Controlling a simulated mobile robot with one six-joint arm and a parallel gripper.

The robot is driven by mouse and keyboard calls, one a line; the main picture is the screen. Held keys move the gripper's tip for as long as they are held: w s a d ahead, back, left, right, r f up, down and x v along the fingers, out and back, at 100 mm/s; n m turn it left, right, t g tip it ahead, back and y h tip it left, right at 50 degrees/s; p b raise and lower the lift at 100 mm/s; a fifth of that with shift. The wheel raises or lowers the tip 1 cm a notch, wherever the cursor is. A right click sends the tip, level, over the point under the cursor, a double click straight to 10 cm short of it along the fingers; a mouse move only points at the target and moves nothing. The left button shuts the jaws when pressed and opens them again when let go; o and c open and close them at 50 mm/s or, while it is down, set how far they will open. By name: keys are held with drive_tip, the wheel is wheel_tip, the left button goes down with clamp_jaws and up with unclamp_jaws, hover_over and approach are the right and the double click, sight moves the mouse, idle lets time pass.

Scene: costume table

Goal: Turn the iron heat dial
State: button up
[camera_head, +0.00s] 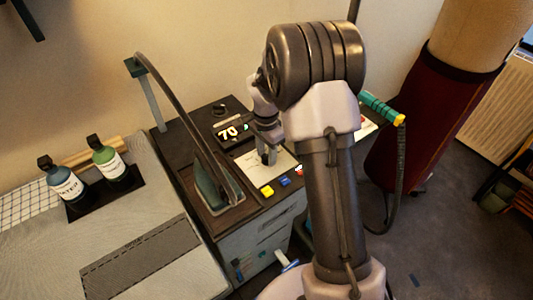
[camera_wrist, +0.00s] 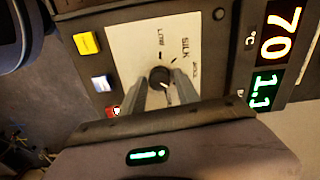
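The heat dial (camera_wrist: 160,75) is a small dark round knob on a pale plate (camera_wrist: 130,45) marked LOW, SILK and a third, partly legible word. My gripper (camera_wrist: 161,78) is over the plate, with one finger on each side of the knob. The fingers look slightly apart from it, and their lower contact is hard to see. In the head view my gripper (camera_head: 267,157) points down at the pale plate (camera_head: 262,175), and the knob is hidden there. A display (camera_wrist: 277,35) reads 70 °C, with a green 1.1 beside it.
Yellow (camera_wrist: 87,43), white-blue (camera_wrist: 101,84) and red (camera_wrist: 112,111) buttons line the plate's edge. The iron (camera_head: 208,192) stands left of the panel, with a curved hose above it. Two bottles (camera_head: 110,160) (camera_head: 62,182) stand farther left. A dark red dress form (camera_head: 415,130) is at right.

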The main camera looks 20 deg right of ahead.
sight(266, 155)
drive_tip(key=shift+o, duration=0.7)
wheel_tip(266, 155, up, 17)
drive_tip(key=p, duration=0.6)
drive_tip(key=shift+r, duration=0.2)
drive_tip(key=shift+w, duration=0.1)
